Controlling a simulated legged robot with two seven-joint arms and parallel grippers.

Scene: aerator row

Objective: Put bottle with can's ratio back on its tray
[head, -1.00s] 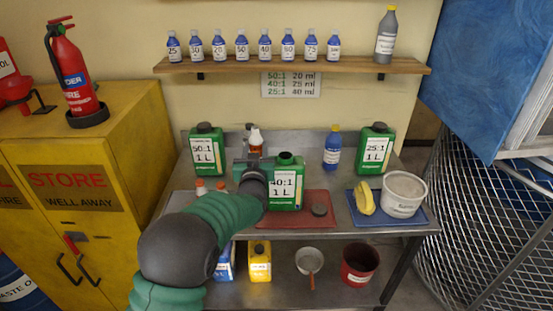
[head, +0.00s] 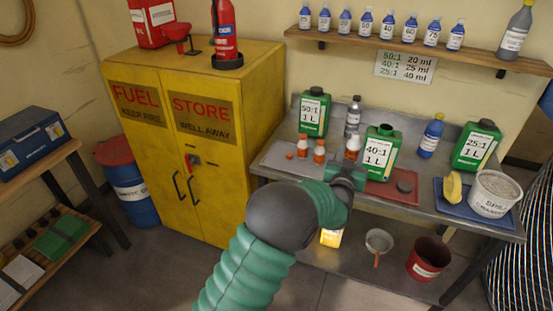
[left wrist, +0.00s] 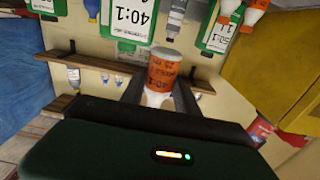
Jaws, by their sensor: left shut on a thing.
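My left gripper (head: 348,174) is shut on a small white bottle with an orange label (head: 352,147), just left of the green 40:1 can (head: 381,153). In the left wrist view the held bottle (left wrist: 160,70) is between the fingers; its label is too blurred to read surely. The 40:1 can stands on the red tray (head: 408,198), with a dark round cap (head: 404,186) beside it. Two similar bottles, one (head: 303,147) and another (head: 319,151), stand at the grey tray (head: 274,160). My right gripper is not in view.
A green 50:1 can (head: 313,113) and a grey bottle (head: 352,117) stand behind. At right are a blue bottle (head: 431,137), a 25:1 can (head: 476,147) and a blue tray (head: 450,204) with a tub (head: 495,195). A ratio chart (head: 404,67) hangs above.

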